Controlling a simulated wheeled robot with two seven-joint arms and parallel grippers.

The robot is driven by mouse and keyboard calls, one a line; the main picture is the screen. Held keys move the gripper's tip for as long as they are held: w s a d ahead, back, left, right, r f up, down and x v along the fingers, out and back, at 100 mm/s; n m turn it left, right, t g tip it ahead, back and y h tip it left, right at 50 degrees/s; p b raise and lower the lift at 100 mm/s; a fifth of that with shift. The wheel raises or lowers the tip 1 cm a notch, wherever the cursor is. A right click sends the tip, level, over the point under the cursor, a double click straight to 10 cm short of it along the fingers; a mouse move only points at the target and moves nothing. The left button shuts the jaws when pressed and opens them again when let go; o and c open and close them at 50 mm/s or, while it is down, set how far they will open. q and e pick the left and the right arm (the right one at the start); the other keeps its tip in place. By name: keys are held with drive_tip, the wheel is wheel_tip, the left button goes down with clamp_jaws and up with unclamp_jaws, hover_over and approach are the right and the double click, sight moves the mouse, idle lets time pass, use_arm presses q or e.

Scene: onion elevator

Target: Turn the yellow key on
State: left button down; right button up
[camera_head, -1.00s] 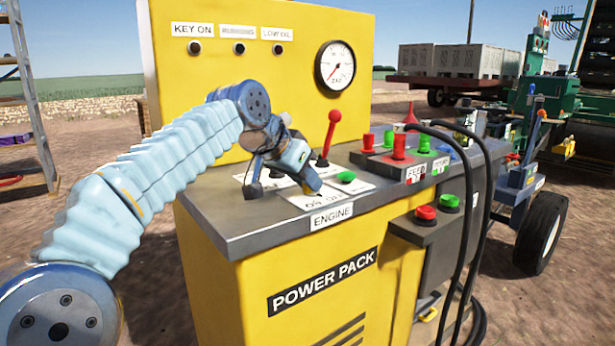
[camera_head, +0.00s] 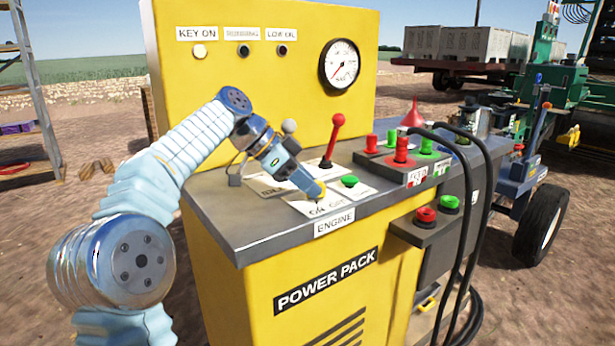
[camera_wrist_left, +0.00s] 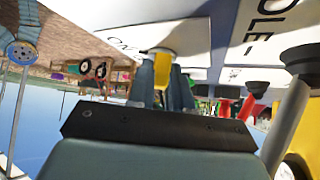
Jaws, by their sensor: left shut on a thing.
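The yellow key (camera_head: 319,188) sits on the white ON/OFF plate (camera_head: 330,201) of the grey panel top, above the ENGINE label. My left gripper (camera_head: 312,186) reaches down to the plate and is shut on the key. In the left wrist view the yellow key (camera_wrist_left: 163,66) stands between the two fingers, against the plate. The KEY ON lamp (camera_head: 200,51) on the yellow back panel is lit pale. My right gripper is in neither view.
A grey-knobbed lever (camera_head: 289,127) stands just behind my left gripper. A red lever (camera_head: 335,138) and a green button (camera_head: 349,181) are close to its right. Red and green buttons (camera_head: 401,151) and black cables (camera_head: 487,190) are farther right.

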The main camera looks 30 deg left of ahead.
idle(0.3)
use_arm(q)
drive_tip(key=c, duration=1)
unclamp_jaws()
drive_tip(key=shift+w, duration=0.1)
drive_tip(key=shift+c, duration=0.2)
drive_tip(key=p+v, duration=0.4)
drive_tip(key=v, duration=0.9)
drive_tip(key=shift+a+r, duration=0.25)
drive_tip(key=shift+a, duration=0.05)
